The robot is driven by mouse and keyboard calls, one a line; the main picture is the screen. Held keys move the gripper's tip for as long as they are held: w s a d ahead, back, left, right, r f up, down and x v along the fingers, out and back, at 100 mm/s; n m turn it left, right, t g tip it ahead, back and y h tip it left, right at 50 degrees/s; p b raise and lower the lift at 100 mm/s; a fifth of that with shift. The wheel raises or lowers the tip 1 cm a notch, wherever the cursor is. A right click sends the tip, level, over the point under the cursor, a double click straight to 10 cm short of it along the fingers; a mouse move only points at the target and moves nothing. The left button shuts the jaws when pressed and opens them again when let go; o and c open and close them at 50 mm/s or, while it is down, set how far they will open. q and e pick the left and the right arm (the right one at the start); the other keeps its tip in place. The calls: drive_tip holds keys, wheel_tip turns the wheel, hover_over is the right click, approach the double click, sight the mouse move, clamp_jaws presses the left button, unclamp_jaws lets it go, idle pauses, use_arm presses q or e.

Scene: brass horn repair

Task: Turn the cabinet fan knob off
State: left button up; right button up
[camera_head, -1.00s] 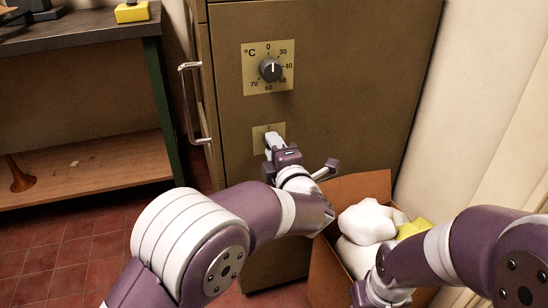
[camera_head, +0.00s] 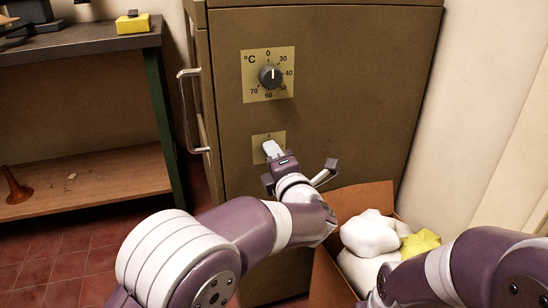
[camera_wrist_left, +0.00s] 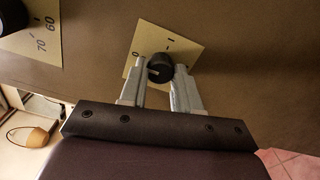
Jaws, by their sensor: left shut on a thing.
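The fan knob (camera_wrist_left: 160,67) is a small dark round knob on a brass-coloured plate (camera_wrist_left: 139,46) on the cabinet front. The same plate shows in the head view (camera_head: 258,142), below the temperature dial, with the knob hidden there behind my fingers. My left gripper (camera_head: 271,149) is at the plate. In the left wrist view its two pale fingers (camera_wrist_left: 160,76) are shut on the knob, one on each side. A pale pointer line shows on the knob's lower left part; its exact setting is hard to read. My right arm shows at lower right; its gripper is out of view.
The temperature dial (camera_head: 270,76) sits above on the brown cabinet (camera_head: 340,70), with a metal handle (camera_head: 186,110) at left. A cardboard box (camera_head: 372,198) with white and yellow cloths stands at right. A workbench (camera_head: 80,40) with a lower shelf is at far left.

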use_arm(q)
drive_tip(key=o, duration=1.1)
drive_tip(key=shift+c, duration=0.2)
drive_tip(key=p+v, duration=0.4)
drive_tip(key=v, duration=0.8)
drive_tip(key=shift+s+p, duration=0.3)
drive_tip(key=shift+s, duration=0.05)
drive_tip(key=shift+w, duration=0.1)
